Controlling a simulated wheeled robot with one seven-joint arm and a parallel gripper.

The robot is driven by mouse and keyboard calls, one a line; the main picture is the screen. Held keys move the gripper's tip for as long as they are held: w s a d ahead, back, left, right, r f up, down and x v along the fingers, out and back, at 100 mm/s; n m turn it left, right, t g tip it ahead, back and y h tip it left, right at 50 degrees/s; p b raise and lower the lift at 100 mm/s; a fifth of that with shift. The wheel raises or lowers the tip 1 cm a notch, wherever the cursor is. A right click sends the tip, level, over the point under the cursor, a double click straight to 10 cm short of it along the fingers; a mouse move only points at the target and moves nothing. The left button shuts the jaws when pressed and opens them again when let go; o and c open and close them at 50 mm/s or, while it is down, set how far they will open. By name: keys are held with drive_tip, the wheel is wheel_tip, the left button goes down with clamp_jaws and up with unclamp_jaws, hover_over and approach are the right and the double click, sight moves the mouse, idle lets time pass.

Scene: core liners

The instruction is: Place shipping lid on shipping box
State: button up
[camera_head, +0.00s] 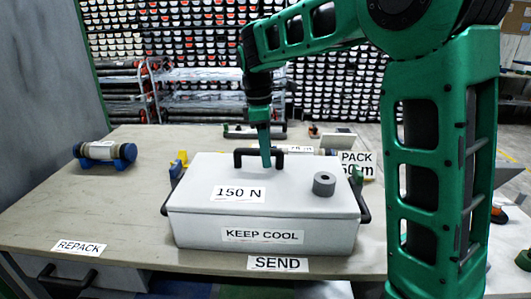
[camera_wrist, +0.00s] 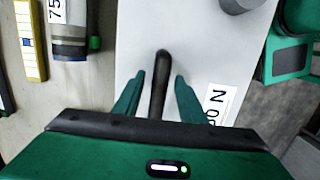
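The white shipping box (camera_head: 200,231) with a KEEP COOL label stands at the front of the table. The shipping lid (camera_head: 225,170), with a 150 N label and a black handle (camera_head: 282,151), appears to lie level on top of it; I cannot make out a gap between them. My gripper (camera_head: 265,160) points down at the handle. In the wrist view, my gripper's green fingers (camera_wrist: 155,92) stand apart on either side of the black handle (camera_wrist: 162,80), with pale lid surface showing between each finger and the bar.
A grey cylinder (camera_head: 324,184) with a hole stands on the lid's right part. A core tube on blue supports (camera_head: 105,153) lies at the left. REPACK (camera_head: 77,247) and SEND (camera_head: 278,264) labels lie on the table's front edge. A PACK label (camera_head: 357,164) is behind.

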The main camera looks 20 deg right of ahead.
wheel_tip(320, 180, up, 12)
drive_tip(key=a, duration=0.1)
drive_tip(key=shift+w+a, duration=0.15)
drive_tip(key=shift+w, duration=0.25)
idle(0.3)
idle(0.3)
